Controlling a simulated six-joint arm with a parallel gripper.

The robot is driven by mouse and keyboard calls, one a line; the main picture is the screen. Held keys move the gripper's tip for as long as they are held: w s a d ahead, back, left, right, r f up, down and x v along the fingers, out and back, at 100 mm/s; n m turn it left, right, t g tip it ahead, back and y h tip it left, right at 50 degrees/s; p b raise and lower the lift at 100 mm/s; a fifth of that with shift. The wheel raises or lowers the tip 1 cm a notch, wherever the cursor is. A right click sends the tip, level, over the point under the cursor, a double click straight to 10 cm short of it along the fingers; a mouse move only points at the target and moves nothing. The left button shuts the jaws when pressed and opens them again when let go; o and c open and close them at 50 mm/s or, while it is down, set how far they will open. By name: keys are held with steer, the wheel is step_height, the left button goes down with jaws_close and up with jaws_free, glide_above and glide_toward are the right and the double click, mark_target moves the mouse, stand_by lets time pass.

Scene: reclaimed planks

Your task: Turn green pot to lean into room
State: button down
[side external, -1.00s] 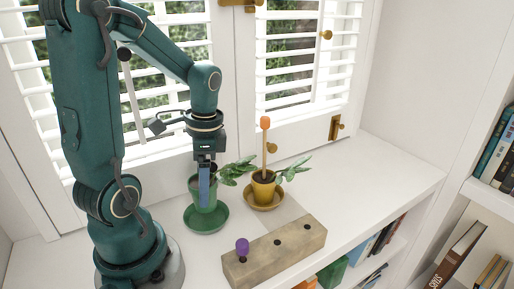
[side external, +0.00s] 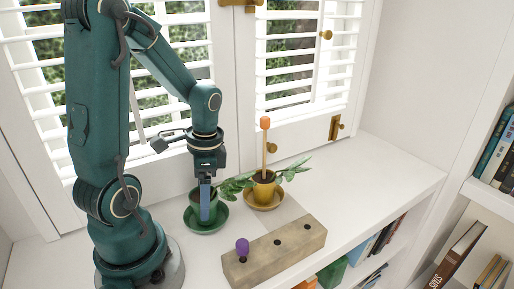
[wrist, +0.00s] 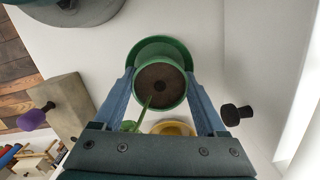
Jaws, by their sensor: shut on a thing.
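The green pot (side external: 196,200) is low over its green saucer (side external: 221,225) and looks upright; I cannot tell if it touches. My gripper (side external: 206,204) points down and is shut on the pot, with blue fingers on both sides. In the wrist view, the pot (wrist: 182,97) shows round dark soil (wrist: 160,76) with a small central hole. The pot's plant (side external: 233,187) leans right in the side view, its leaves reaching toward the yellow pot. In the wrist view its stem (wrist: 146,108) points toward the bottom edge.
A yellow pot (side external: 263,192) with an orange-tipped stick (side external: 265,142) and a leafy plant stands on a yellow saucer right of the green pot. A wooden block (side external: 288,243) with holes holds a purple-topped peg (side external: 242,247) in front.

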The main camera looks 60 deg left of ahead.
jaws_free()
steer(key=r, duration=0.4)
steer(key=shift+w+r, duration=0.1)
steer(key=shift+w, duration=0.25)
steer(key=shift+w+d+r, duration=0.15)
steer(key=shift+d+r, duration=0.1)
steer(key=shift+r, duration=0.35)
steer(key=d+r+n+t, duration=0.3)
steer(key=d+r+t, duration=0.3)
steer(key=d, duration=0.5)
steer(key=shift+s+d+t, duration=0.15)
steer(key=shift+s+t, duration=0.1)
steer(key=shift+t, duration=0.25)
